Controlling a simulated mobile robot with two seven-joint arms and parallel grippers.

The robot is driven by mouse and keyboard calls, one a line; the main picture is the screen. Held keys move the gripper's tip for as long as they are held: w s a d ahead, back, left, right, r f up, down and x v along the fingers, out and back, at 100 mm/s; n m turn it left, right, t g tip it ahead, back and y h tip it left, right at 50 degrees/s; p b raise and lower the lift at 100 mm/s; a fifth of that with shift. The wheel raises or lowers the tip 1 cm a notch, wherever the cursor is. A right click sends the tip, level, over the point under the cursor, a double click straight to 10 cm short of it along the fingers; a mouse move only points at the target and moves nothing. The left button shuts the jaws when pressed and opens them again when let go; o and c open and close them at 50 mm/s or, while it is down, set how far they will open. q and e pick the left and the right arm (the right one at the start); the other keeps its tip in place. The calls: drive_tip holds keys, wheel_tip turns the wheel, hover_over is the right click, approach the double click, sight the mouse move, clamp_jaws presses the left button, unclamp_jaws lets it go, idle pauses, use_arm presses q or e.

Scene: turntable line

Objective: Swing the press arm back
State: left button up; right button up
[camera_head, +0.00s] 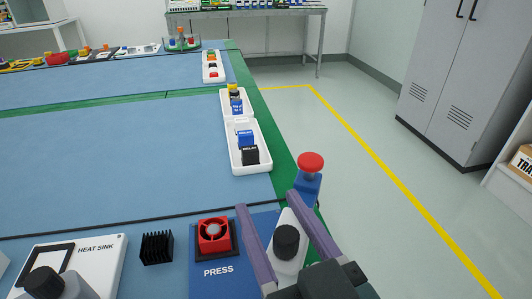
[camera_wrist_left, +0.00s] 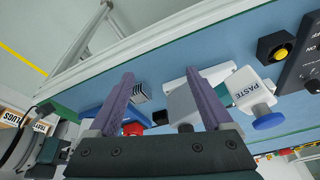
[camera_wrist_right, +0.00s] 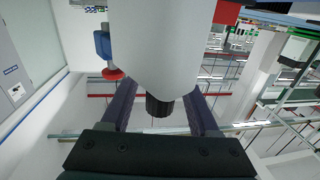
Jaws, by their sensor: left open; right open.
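The press station is a blue plate labelled PRESS (camera_head: 218,271) with a red fan-like block (camera_head: 214,235) in its nest. Beside it on the right is the pale press arm (camera_head: 289,222) with a black knob (camera_head: 287,242). My right gripper (camera_head: 266,200) is open, with one finger on each side of the arm and knob. In the right wrist view the pale arm (camera_wrist_right: 165,50) fills the middle, and its black knob (camera_wrist_right: 160,106) shows between the fingers. I cannot tell whether either finger touches it. My left gripper (camera_wrist_left: 160,73) is open and empty over the line's edge, out of the head view.
A red button on a blue post (camera_head: 310,162) stands just beyond the right gripper. A black heat sink (camera_head: 156,247) and a white HEAT SINK board (camera_head: 105,262) lie left. White trays (camera_head: 262,135) line the green edge. The blue table middle is clear.

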drive_tip(key=shift+s, duration=0.1)
use_arm(q)
drive_tip(key=shift+d+r+p, duration=0.1)
drive_tip(key=shift+r+p, duration=0.45)
use_arm(e)
drive_tip(key=v, duration=1)
